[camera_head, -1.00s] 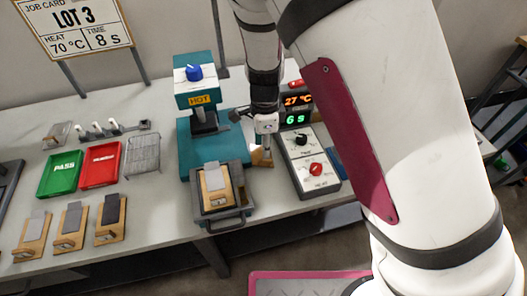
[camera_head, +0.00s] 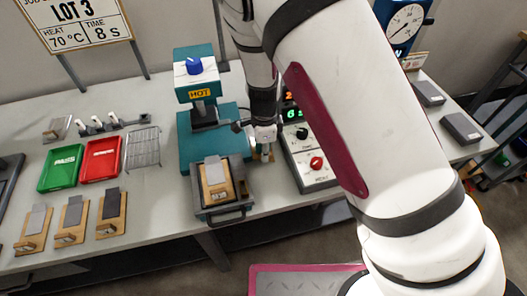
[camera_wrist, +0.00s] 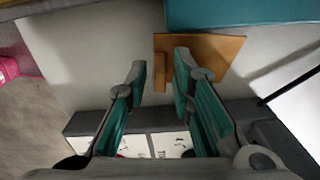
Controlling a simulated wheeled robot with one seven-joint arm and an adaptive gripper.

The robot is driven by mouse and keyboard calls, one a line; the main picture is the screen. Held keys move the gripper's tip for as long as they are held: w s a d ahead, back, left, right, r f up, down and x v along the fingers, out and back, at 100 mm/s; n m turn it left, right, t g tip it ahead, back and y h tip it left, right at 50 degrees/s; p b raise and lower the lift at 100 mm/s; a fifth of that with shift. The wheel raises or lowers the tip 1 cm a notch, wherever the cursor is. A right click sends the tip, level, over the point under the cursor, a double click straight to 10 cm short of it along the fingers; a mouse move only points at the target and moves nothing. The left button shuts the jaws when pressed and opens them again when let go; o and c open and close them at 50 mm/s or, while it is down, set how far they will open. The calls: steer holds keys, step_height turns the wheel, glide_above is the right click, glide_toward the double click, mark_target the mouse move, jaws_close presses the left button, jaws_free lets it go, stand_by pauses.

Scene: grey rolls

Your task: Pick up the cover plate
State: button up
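A flat brown wooden plate (camera_wrist: 222,54), which looks like the cover plate, lies on the pale table in the wrist view. A narrow darker upright piece (camera_wrist: 160,68) seems to stand at its left part. My gripper (camera_wrist: 161,72) is open above it, with one finger on each side of that piece; I cannot tell whether they touch it. In the head view my gripper (camera_head: 265,138) is low between the teal press (camera_head: 200,125) and the control box (camera_head: 312,165). The plate is mostly hidden there by my gripper.
The control box stands close to the right of my gripper, the press close to the left. A grey tray (camera_head: 225,212) with a wooden holder is in front of the press. A green tray (camera_head: 60,168), a red tray (camera_head: 100,160) and a wire rack (camera_head: 142,150) stand further left.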

jaws_close()
